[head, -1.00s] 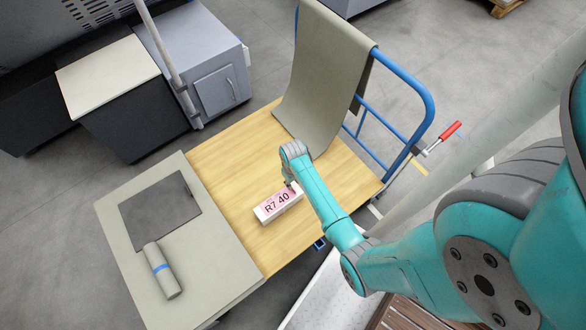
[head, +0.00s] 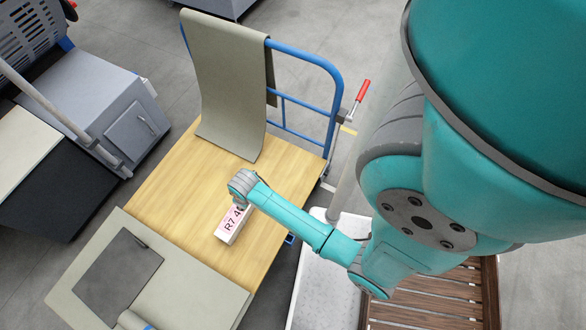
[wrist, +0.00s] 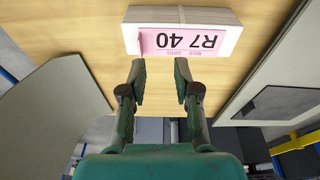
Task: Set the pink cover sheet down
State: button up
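The pink cover sheet (head: 231,218), printed "R7 40", lies on a white block-like stack (head: 229,237) on the wooden cart deck. In the head view my wrist hides its upper right end. In the wrist view the pink sheet (wrist: 183,41) shows its print upside down, with layered stack edges (wrist: 180,14) beyond it. My gripper (wrist: 160,72) is open, its two fingertips apart just short of the sheet's near edge. Only bare wood shows between the fingers. I cannot tell whether either fingertip touches the stack.
The wooden deck (head: 165,185) is clear around the stack. A grey-green sheet (head: 225,80) drapes over the cart's blue rail (head: 325,70) onto the deck. A slatted wooden pallet (head: 430,315) lies lower right.

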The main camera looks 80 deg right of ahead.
jog(key=s+a+r+n+t, duration=0.2)
jog(key=s+a+r+t, duration=0.4)
jog(key=s+a+r, duration=0.5)
jog(key=s+a+r+t, duration=0.1)
jog(key=s+r+t, duration=0.2)
jog(key=r, duration=0.8)
jog(key=s+a+r+t, duration=0.2)
jog(key=s+r, duration=0.5)
jog(key=r, duration=0.5)
jog(key=shift+a+r+n+t+y, duration=0.2)
jog(key=shift+n+t+y, duration=0.2)
jog(key=shift+t, duration=0.5)
jog(key=shift+d, duration=0.15)
